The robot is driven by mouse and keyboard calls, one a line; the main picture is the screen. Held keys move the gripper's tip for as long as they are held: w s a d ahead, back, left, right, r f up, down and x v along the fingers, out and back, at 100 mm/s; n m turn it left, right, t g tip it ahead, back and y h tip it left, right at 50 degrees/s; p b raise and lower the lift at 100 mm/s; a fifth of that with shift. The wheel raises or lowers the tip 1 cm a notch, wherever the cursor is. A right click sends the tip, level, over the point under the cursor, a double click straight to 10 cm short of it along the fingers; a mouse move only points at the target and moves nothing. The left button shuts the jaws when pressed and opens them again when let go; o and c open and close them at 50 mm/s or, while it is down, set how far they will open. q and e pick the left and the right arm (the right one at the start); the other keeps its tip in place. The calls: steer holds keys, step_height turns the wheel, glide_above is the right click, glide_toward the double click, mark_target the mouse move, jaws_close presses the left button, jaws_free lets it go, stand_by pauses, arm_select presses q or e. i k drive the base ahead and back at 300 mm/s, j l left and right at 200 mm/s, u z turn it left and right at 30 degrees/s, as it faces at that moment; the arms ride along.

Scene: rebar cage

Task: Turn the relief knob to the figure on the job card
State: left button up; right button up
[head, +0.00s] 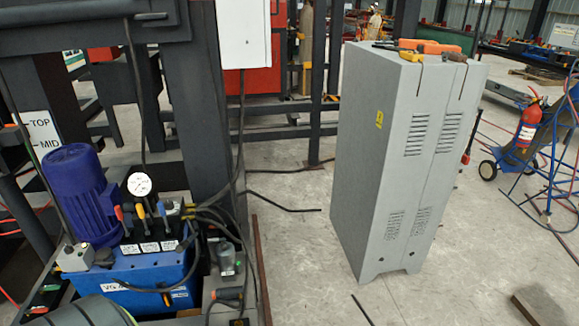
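A hydraulic power unit stands at the lower left, with a blue tank (150,270) and a ribbed blue motor (80,190). A round white-faced pressure gauge (139,185) stands upright on its valve block; its figures are too small to read. Below the gauge are small levers or knobs, one with a red end (119,213) and one with an orange-yellow end (140,210). I cannot tell which part is the relief knob. White labels (150,247) sit below them, unreadable. I see no card that I can identify as the job card. Neither gripper is in view.
A tall grey cabinet (360,170) stands right of centre with tools (430,46) on top. Black hoses (210,215) run from the unit beside a dark steel post (195,110). A white sign (42,133) reads TOP and MID. Concrete floor (300,270) between unit and cabinet is mostly clear.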

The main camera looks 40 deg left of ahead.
mark_target(169, 205)
steer(key=i+l+z, duration=0.15)
steer(key=i+z, duration=0.2)
steer(key=i, duration=0.6)
steer(key=i+u, duration=0.25)
steer(key=u, duration=0.25)
steer(key=i+u, duration=0.25)
steer(key=u, duration=0.2)
steer(key=i+l+u, duration=0.2)
steer(key=u, duration=0.3)
steer(key=i+u, duration=0.15)
steer(key=u, duration=0.3)
steer(key=i+l+u, duration=0.15)
steer(key=u, duration=0.35)
steer(key=i+l+u, duration=0.15)
steer(key=u, duration=0.3)
steer(key=i+l+u, duration=0.1)
steer(key=u, duration=0.35)
steer(key=l, duration=0.1)
